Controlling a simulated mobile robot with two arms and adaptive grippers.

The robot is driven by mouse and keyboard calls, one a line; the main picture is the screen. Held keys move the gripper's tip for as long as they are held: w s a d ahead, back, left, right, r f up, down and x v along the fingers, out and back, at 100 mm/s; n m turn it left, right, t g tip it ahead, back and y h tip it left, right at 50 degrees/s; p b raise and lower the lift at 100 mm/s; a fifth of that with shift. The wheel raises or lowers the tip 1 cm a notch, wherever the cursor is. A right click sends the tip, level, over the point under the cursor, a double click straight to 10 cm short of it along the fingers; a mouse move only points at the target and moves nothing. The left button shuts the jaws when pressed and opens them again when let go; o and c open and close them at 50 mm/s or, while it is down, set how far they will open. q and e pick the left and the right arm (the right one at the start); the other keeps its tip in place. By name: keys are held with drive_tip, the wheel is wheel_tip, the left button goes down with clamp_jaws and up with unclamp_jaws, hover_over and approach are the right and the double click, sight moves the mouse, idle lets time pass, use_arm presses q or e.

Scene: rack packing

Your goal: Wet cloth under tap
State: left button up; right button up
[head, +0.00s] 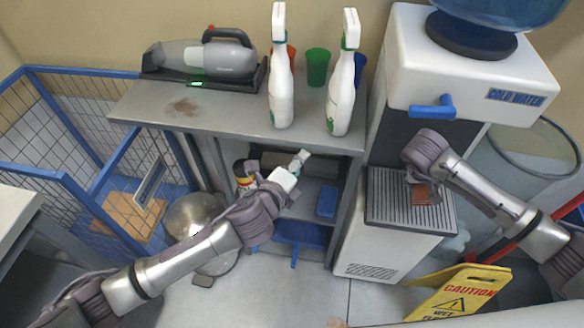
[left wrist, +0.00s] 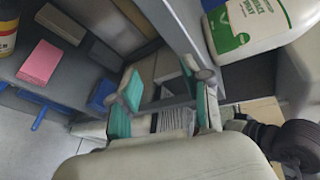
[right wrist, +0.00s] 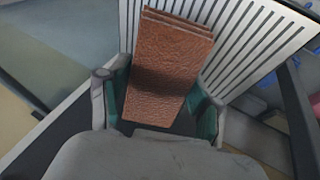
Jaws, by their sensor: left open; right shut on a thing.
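A brown folded cloth (head: 421,194) is in my right gripper (head: 414,180), over the grey slatted drip tray (head: 392,208) of the water dispenser. In the right wrist view the cloth (right wrist: 168,62) lies between the two teal finger pads of my right gripper (right wrist: 160,100), with the slats behind it. The blue tap (head: 432,110) sticks out from the dispenser's white top, above the cloth and apart from it. No water stream shows. My left gripper (head: 295,168) is in front of the open shelf unit. In the left wrist view my left gripper (left wrist: 168,95) is open and empty.
Two white spray bottles (head: 281,95) (head: 341,95) and a handheld vacuum (head: 215,58) stand on the shelf top (head: 180,112). A pink block (left wrist: 52,62) lies on a lower shelf. A yellow caution sign (head: 455,292) stands by the dispenser. Blue-framed mesh panels (head: 75,125) are at left.

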use_arm(q)
drive_tip(key=shift+w+a+f, duration=0.1)
drive_tip(key=shift+a+f, duration=0.5)
drive_tip(key=shift+f, duration=0.15)
